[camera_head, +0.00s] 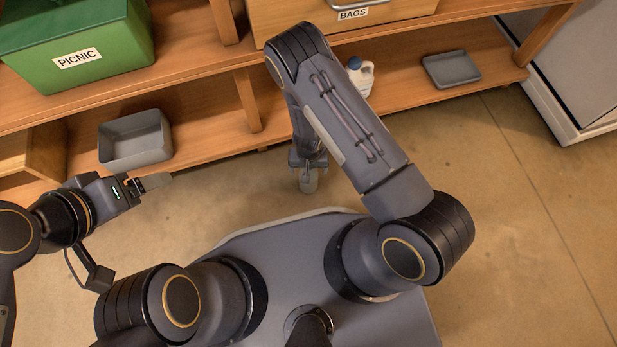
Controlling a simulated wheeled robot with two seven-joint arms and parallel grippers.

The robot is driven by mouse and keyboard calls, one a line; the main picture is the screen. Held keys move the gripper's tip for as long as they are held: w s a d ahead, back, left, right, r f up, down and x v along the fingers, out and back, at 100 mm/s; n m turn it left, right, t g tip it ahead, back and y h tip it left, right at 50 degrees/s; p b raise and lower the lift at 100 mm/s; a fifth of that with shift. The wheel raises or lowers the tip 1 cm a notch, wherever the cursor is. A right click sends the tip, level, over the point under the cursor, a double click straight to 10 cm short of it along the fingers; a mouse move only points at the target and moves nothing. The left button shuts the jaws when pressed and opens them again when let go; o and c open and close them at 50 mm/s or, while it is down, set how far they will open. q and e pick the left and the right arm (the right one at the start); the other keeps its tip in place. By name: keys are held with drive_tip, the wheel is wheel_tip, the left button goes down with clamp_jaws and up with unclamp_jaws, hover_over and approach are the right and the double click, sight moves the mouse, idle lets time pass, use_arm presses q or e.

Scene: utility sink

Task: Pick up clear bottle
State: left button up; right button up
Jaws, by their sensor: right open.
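A whitish bottle with a blue cap (363,80) stands on the lower shelf, partly hidden behind my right arm. It is the only bottle I see; I cannot tell whether it is clear. My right gripper (308,181) is open and hangs below the raised forearm, in front of the shelf edge, apart from the bottle. Its fingers are small and partly hidden here. My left gripper (156,182) is at the left, below the grey bin and far from the bottle. Its finger gap is not clear.
A grey open bin (135,155) and a shallow grey tray (452,83) sit on the lower shelf (410,95). A green PICNIC bin (50,65) and a BAGS drawer (400,9) are above. A white cabinet (560,95) stands right. The floor at right is clear.

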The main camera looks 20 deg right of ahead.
drive_tip(key=shift+r, duration=0.1)
clamp_jaws()
idle(0.4)
